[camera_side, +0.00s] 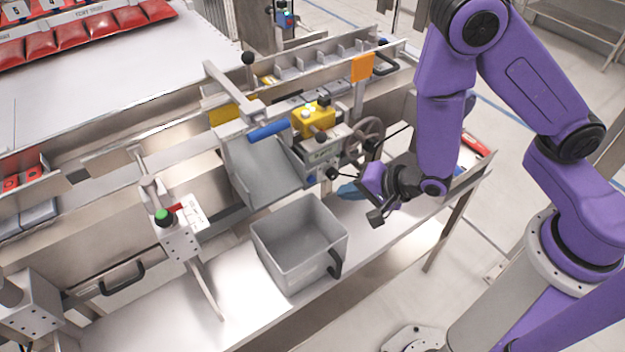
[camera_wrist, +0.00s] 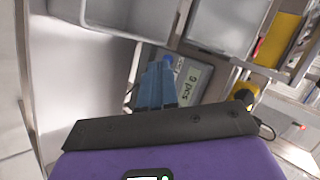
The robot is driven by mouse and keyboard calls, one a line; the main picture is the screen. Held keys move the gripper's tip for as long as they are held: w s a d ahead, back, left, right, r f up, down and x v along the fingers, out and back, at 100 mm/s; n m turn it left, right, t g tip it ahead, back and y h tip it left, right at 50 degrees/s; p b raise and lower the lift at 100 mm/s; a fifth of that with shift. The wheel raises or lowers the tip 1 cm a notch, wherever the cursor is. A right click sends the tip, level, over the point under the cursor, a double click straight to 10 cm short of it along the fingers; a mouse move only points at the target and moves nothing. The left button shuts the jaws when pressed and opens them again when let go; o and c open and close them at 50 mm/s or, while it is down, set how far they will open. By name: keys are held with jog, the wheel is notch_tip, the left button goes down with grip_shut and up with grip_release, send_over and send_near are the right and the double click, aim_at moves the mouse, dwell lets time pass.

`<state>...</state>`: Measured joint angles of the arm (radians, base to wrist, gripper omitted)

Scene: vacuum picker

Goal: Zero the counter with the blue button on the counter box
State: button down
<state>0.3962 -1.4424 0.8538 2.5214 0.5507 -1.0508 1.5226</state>
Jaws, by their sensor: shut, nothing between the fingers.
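The counter box (camera_wrist: 197,74) is grey, with a display that reads "9 pcs", in the wrist view. Its round blue button (camera_wrist: 168,60) shows just past the tips of my gripper (camera_wrist: 160,66). The blue fingers are together and empty, and cover part of the box front. I cannot tell whether the tips touch the button. In the side view my gripper (camera_side: 346,191) is low, right of the grey bin, in front of the machine. The button cannot be made out there.
A grey bin (camera_side: 272,262) with a black handle stands on the metal shelf left of my gripper. A grey chute (camera_side: 262,172), a yellow device (camera_side: 312,122) and a handwheel (camera_side: 364,137) are close behind. A post with a green button (camera_side: 163,216) stands farther left.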

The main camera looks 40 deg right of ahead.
aim_at(312, 179)
notch_tip(312, 179, down, 8)
jog(key=shift+w+r, duration=0.1)
dwell(0.5)
jog(key=w, duration=0.8)
jog(key=shift+w, duration=0.35)
jog(key=shift+w, duration=0.15)
dwell(1.8)
jog(key=shift+w, duration=0.25)
jog(key=shift+w, duration=0.35)
dwell(0.7)
jog(key=shift+s, duration=0.8)
jog(key=shift+s, duration=0.1)
